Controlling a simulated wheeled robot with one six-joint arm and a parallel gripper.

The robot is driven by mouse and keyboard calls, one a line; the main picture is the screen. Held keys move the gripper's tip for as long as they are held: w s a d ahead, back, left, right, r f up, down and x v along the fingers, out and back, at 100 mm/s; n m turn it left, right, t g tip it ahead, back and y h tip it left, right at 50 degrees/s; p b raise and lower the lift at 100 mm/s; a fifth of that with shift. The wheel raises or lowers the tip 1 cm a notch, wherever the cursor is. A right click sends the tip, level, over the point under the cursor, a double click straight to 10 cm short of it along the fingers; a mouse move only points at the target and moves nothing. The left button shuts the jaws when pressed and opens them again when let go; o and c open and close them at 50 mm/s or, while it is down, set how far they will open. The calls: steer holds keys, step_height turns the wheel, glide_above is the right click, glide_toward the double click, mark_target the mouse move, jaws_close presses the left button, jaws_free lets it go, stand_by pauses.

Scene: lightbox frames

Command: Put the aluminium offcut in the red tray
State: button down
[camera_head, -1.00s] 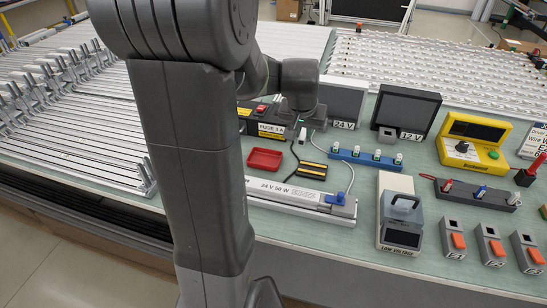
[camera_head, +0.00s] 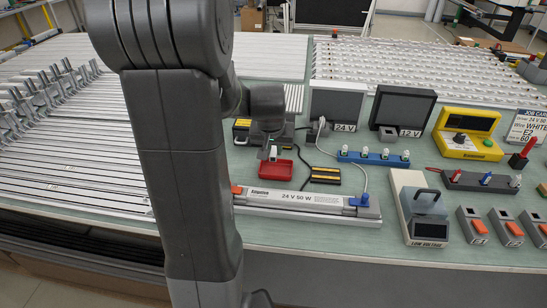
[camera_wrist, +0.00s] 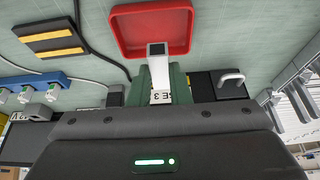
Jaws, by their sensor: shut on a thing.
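The aluminium offcut (camera_wrist: 158,62) is a short silver bar with a dark end. My gripper (camera_wrist: 160,82) is shut on it, and the bar sticks out beyond the fingertips. In the wrist view its tip overlaps the edge of the red tray (camera_wrist: 122,30). In the head view my gripper (camera_head: 269,142) and the offcut (camera_head: 273,153) are at the back edge of the red tray (camera_head: 278,174), seemingly above it. The tray is square, shallow and looks empty; the offcut covers part of it. The exact height of the bar over the tray is unclear.
A long 24 V 50 W unit (camera_head: 300,203) lies in front of the tray. A black block with yellow stripes (camera_head: 325,175) and a cable are right of it. A blue terminal strip (camera_head: 372,159) is further right. Aluminium profiles (camera_head: 75,165) fill the left side.

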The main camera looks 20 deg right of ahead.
mark_target(274, 159)
step_height(274, 159, down, 3)
steer(key=shift+f, duration=0.1)
steer(key=shift+f+b, duration=0.65)
steer(key=shift+r, duration=0.1)
steer(key=c, duration=1.3)
jaws_free()
steer(key=shift+c, duration=0.2)
step_height(274, 159, up, 2)
steer(key=shift+p, duration=0.75)
steer(key=v, duration=1.1)
